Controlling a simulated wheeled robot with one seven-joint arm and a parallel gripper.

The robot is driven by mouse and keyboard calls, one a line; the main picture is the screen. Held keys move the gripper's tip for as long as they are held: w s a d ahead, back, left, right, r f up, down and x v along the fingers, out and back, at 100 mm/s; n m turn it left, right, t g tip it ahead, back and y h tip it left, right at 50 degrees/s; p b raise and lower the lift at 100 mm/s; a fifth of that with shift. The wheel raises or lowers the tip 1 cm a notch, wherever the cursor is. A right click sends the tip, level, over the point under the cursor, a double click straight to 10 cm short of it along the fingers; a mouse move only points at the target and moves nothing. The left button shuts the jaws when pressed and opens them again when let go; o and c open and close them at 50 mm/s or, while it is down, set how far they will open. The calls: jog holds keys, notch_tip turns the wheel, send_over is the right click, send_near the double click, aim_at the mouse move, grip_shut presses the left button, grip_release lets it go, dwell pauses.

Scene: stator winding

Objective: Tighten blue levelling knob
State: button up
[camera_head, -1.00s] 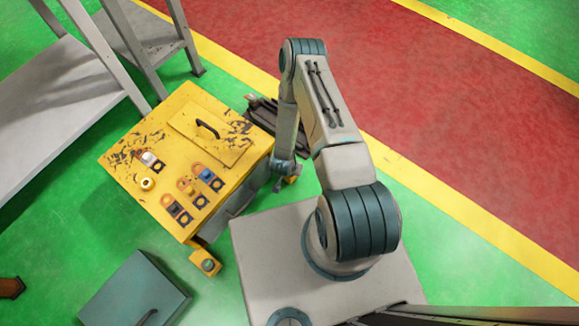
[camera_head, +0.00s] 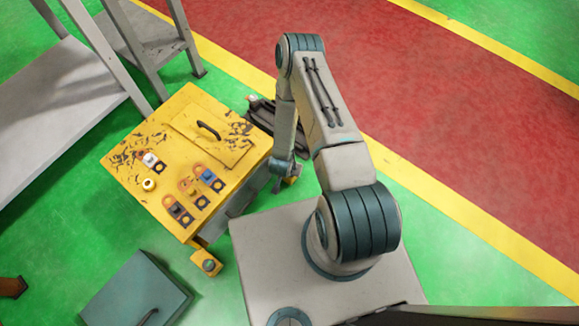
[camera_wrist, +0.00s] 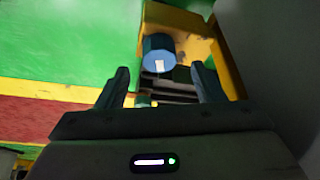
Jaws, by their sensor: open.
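The blue levelling knob (camera_wrist: 158,60) is a short blue cylinder with a small white mark, in the upper middle of the wrist view. It sits at a yellow frame part (camera_wrist: 232,62). My gripper (camera_wrist: 160,68) is open, with one dark finger on each side of the knob in the picture. The knob seems just past the fingertips; I see no contact and cannot tell the exact depth. In the head view, my forearm reaches down at the right side of the yellow cabinet (camera_head: 232,158). The fingers and this knob cannot be made out there.
Dark slats (camera_head: 280,124) lie on the floor behind the cabinet. Another yellow foot (camera_head: 206,262) juts from its front. A grey-green box (camera_head: 135,292) stands at lower left, a grey metal table (camera_head: 50,110) at upper left. The red floor lane (camera_head: 440,110) is clear.

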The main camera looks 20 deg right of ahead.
jog(key=p+v, duration=0.3)
jog(key=v, duration=0.8)
jog(key=shift+r, duration=0.15)
